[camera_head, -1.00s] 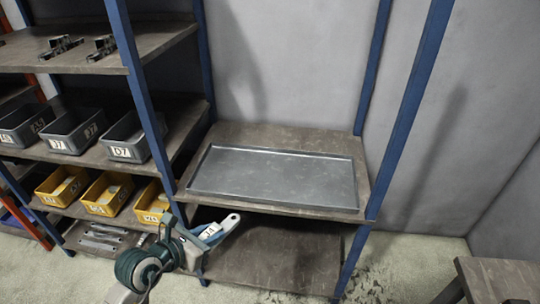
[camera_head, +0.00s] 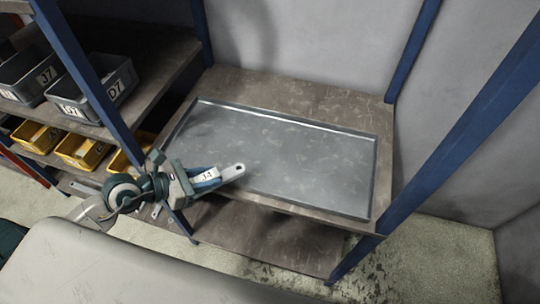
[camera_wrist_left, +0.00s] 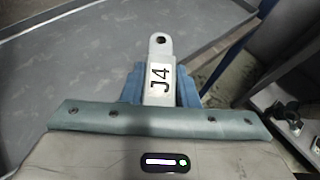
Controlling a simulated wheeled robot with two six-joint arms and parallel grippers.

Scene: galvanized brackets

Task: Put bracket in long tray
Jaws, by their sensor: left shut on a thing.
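My left gripper (camera_head: 205,180) is shut on a flat galvanized bracket (camera_head: 232,172) with a white label reading J4 and a hole in its free end. The bracket also shows in the left wrist view (camera_wrist_left: 160,50), pointing away from the blue fingers (camera_wrist_left: 160,88). The long tray (camera_head: 290,160) is a shallow, empty grey metal tray on a shelf. My right gripper is not in view.
The tray's shelf (camera_head: 265,93) hangs between blue posts, one at the front right (camera_head: 470,130) and one at the left (camera_head: 85,75). A lower shelf (camera_head: 265,240) lies below. Grey bins (camera_head: 95,90) and yellow bins (camera_head: 82,150) stand on the shelves at the left.

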